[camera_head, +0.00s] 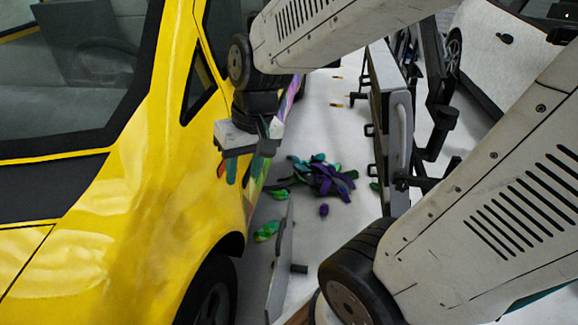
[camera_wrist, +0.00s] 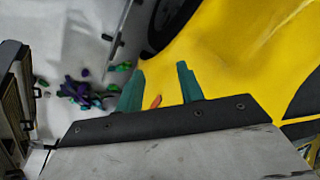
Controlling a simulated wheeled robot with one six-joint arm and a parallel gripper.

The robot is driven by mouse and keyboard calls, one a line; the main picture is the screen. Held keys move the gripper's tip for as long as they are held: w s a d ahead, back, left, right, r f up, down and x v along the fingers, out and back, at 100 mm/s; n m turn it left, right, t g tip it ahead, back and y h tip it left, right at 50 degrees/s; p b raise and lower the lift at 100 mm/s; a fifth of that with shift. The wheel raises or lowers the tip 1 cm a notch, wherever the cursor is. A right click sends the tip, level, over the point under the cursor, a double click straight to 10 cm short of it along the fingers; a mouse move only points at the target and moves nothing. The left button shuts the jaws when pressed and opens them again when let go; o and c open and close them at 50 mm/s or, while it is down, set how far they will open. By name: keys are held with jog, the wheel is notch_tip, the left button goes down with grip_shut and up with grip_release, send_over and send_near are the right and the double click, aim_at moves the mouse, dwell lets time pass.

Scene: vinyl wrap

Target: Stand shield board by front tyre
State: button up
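The shield board (camera_head: 281,262) is a thin grey panel standing on edge on the floor, beside the front tyre (camera_head: 212,295) of the yellow car. A short dark handle (camera_head: 299,268) sticks out from its right side. In the wrist view the board (camera_wrist: 121,32) is at the top, left of the dark tyre (camera_wrist: 163,24), with a gap between them. My gripper (camera_head: 243,170) is above and beyond the board, close to the car's side. In the wrist view its green fingers (camera_wrist: 160,84) are spread, with no held object visible. A small orange patch shows between them.
The yellow car (camera_head: 165,190) fills the left side. Crumpled purple and green scraps (camera_head: 322,178) lie on the pale floor. A dark-framed cart (camera_head: 391,125) stands right of the aisle, with a white car (camera_head: 500,60) behind. Floor between board and scraps is mostly clear.

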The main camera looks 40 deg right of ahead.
jog(key=s+r+h, duration=0.1)
jog(key=s+r, duration=0.2)
jog(key=s, duration=0.2)
jog(key=s+d+r+n+h, duration=0.1)
jog(key=s+r, duration=0.2)
jog(key=s, duration=0.3)
jog(key=shift+s+d+r+n+g, duration=0.15)
jog(key=shift+n+g, duration=0.15)
